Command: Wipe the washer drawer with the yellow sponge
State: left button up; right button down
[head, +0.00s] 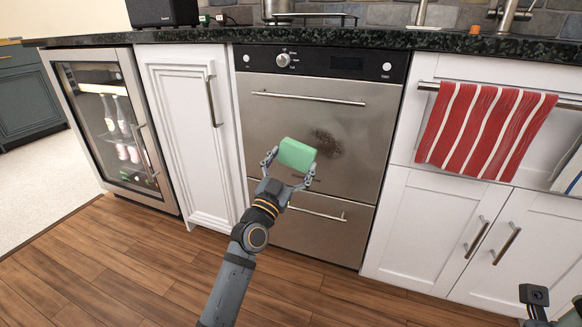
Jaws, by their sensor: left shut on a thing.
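The washer drawer (350,110) is a brushed steel front with a bar handle near its top, below a black control panel with a knob. It is closed. A dark smudge (325,143) marks its middle, right of centre. My left gripper (291,164) is shut on a pale green sponge (297,154); no yellow sponge is in view. The sponge is in front of the drawer's lower part, just left of and below the smudge. I cannot tell whether it touches the steel. Dark parts of my right arm show at the bottom right corner; its gripper is not visible.
A lower steel drawer (315,233) with its own handle is below, partly behind my left arm. A red and white striped towel (484,130) hangs on the right. A glass-door bottle fridge (118,135) stands left. A dark stone countertop (440,41) runs above. The wooden floor is clear.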

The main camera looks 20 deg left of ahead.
pick_arm(q)
jog(key=shift+w+b, duration=0.45)
jog(key=shift+w, duration=1.55)
jog(key=shift+w+d+f+b, duration=0.1)
jog(key=shift+w+b, duration=0.55)
jog(key=shift+w, duration=0.35)
jog(key=shift+s+d+b, duration=0.2)
jog(key=shift+d+b, duration=0.15)
jog(key=shift+d, duration=1.55)
